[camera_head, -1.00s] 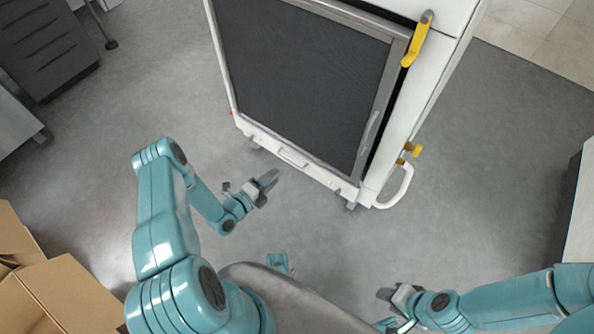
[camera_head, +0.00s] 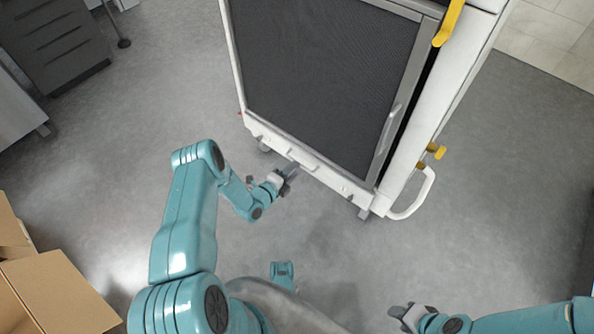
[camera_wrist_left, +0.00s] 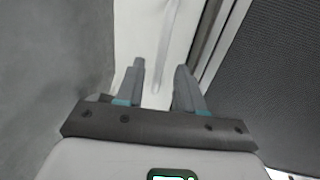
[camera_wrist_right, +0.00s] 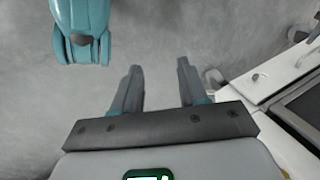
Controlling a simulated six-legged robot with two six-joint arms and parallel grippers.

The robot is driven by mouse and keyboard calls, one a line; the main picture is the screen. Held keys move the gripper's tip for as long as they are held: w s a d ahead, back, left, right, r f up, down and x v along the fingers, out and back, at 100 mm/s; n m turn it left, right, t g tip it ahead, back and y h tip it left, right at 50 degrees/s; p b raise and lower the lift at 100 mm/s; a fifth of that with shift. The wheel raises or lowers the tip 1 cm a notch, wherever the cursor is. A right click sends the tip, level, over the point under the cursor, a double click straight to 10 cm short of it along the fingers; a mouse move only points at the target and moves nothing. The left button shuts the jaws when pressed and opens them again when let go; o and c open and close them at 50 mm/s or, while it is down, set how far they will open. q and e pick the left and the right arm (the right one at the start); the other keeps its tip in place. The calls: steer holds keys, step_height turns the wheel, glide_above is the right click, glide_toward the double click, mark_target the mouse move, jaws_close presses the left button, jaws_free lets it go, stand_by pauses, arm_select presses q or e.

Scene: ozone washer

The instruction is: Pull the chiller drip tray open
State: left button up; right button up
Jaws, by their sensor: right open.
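The chiller (camera_head: 320,75) has a dark panelled door, and a white drip tray front (camera_head: 335,180) runs along its lower edge. The tray has a raised white handle (camera_head: 303,157), which also shows as a narrow ridge in the left wrist view (camera_wrist_left: 167,45). My left gripper (camera_head: 290,171) is at the tray front, close by the handle. In the left wrist view its fingers (camera_wrist_left: 160,78) are apart, with the ridge lined up between them; contact cannot be told. My right gripper (camera_head: 396,312) is open and empty over the floor, away from the chiller, its fingers apart in the right wrist view (camera_wrist_right: 158,85).
A yellow door handle (camera_head: 448,22), a yellow knob (camera_head: 436,151) and a white side bar (camera_head: 425,195) stick out at the chiller's right. Cardboard boxes (camera_head: 60,290) stand at lower left, dark drawers (camera_head: 50,40) at upper left. The floor before the chiller is clear.

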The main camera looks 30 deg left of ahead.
arm_select(q)
steer(key=shift+b+x, duration=0.35)
steer(key=shift+x, duration=1.25)
arm_select(e)
steer(key=shift+w+d+f, duration=0.1)
steer(key=shift+w+f, duration=0.4)
steer(key=shift+f, duration=0.2)
arm_select(q)
jaws_close()
steer(key=shift+s, duration=0.1)
